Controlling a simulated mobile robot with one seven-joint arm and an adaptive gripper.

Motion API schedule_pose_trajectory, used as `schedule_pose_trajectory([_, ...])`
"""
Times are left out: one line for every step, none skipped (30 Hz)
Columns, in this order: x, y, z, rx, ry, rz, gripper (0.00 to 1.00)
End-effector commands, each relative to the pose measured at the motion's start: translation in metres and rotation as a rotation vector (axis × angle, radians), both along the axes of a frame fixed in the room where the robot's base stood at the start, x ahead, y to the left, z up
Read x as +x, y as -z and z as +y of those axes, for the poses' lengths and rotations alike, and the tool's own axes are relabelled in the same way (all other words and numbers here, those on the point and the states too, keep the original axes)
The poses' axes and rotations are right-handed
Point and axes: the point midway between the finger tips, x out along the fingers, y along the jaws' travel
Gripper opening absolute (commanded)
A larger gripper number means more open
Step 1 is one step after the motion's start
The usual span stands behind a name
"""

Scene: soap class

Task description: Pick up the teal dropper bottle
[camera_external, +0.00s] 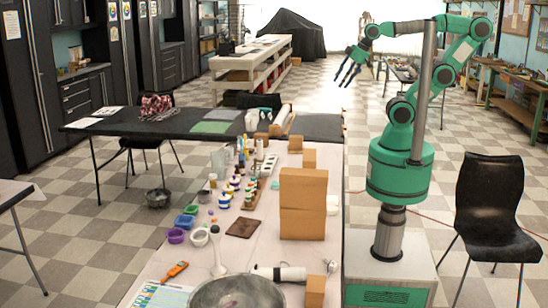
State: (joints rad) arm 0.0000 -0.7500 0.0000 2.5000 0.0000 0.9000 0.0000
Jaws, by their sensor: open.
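I cannot single out the teal dropper bottle. Several small bottles (236,184) with white, blue, yellow and dark parts stand crowded in the middle of the long pale table (268,221), too small to tell apart. My gripper (347,73) is open and empty. It is held high at the upper middle of the picture, well above the tables and away from the bottles, with its dark fingers pointing down and left.
Stacked cardboard boxes (303,204) stand right of the bottles, between them and my base. Small coloured bowls (176,236), a brown square (243,228) and a large metal bowl (238,294) lie nearer. A black chair (490,207) stands at right.

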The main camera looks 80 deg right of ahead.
Motion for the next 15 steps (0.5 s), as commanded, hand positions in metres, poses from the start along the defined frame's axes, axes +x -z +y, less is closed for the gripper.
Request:
schedule_pose_trajectory([0.0, 0.0, 0.0, 0.0, 0.0, 0.0, 0.44])
schedule_pose_trajectory([0.001, 0.0, 0.0, 0.0, -0.001, 0.001, 0.44])
schedule_pose_trajectory([0.002, 0.0, 0.0, 0.0, -0.002, 0.002, 0.44])
schedule_pose_trajectory([0.003, -0.001, 0.001, -0.001, -0.003, 0.003, 0.44])
schedule_pose_trajectory([0.004, -0.001, 0.001, -0.001, -0.005, 0.004, 0.44])
schedule_pose_trajectory([0.006, -0.002, 0.001, -0.002, -0.009, 0.006, 0.44])
schedule_pose_trajectory([0.009, -0.002, 0.002, -0.003, -0.012, 0.009, 0.44])
schedule_pose_trajectory([0.012, -0.002, 0.002, -0.004, -0.015, 0.013, 0.44])
schedule_pose_trajectory([0.016, -0.003, 0.003, -0.006, -0.021, 0.018, 0.44])
schedule_pose_trajectory([0.019, -0.003, 0.004, -0.007, -0.025, 0.022, 0.44])
schedule_pose_trajectory([0.024, -0.004, 0.004, -0.008, -0.031, 0.026, 0.44])
schedule_pose_trajectory([0.03, -0.005, 0.006, -0.011, -0.037, 0.033, 0.44])
schedule_pose_trajectory([0.035, -0.005, 0.007, -0.012, -0.044, 0.039, 0.44])
schedule_pose_trajectory([0.041, -0.005, 0.008, -0.014, -0.05, 0.044, 0.44])
schedule_pose_trajectory([0.049, -0.006, 0.009, -0.018, -0.061, 0.052, 0.44])
